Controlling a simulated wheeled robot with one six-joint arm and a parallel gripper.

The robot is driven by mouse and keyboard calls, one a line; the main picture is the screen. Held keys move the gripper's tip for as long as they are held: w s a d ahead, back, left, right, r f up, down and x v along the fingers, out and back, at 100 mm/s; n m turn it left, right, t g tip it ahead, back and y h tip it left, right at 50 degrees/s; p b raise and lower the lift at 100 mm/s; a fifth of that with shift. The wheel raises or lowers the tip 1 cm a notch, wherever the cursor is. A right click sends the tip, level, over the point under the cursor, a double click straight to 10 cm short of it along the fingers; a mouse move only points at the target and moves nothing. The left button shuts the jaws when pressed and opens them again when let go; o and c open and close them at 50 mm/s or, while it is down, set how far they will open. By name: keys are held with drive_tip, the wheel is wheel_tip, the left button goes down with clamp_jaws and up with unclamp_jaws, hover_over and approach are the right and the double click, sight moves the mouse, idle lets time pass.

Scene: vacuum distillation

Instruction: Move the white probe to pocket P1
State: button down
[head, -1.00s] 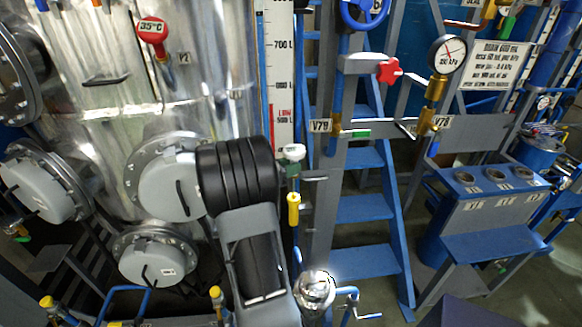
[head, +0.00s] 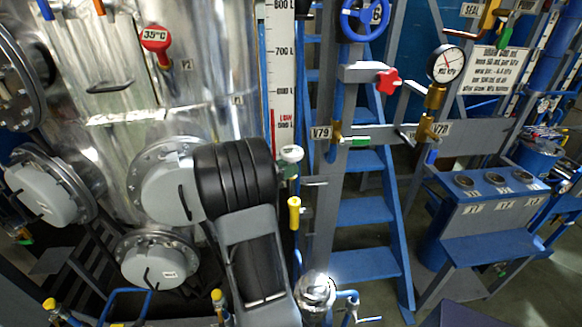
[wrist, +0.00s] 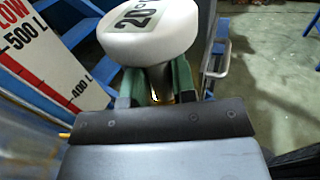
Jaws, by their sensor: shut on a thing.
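The white probe has a round white head marked 20°C (wrist: 150,32), large at the top of the wrist view. In the head view its small white head (head: 291,153) shows right of my arm, in front of the gauge board's lower end. My gripper (wrist: 157,88) is shut on the probe's metal stem just below the head, between its green fingers. The stem's lower end is hidden. A P1 label (head: 238,100) is on the shiny tank (head: 110,65), up and left of the probe; I cannot make out the pocket opening itself.
A red 35°C probe (head: 156,40) stands on the tank near the P2 label (head: 187,64). Round grey flanged covers (head: 150,265) jut out below. The level board (head: 281,70), a blue ladder (head: 365,212) and valve V79 (head: 336,133) stand close on the right.

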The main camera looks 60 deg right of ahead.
drive_tip(key=shift+w+a+r+p, duration=0.4)
drive_tip(key=shift+w+a, duration=0.05)
drive_tip(key=shift+a, duration=0.25)
drive_tip(key=shift+w+a+r+p, duration=0.35)
drive_tip(key=shift+w+a+r, duration=0.1)
drive_tip(key=shift+a, duration=0.2)
drive_tip(key=shift+w+a+r+p, duration=0.4)
drive_tip(key=shift+a, duration=0.3)
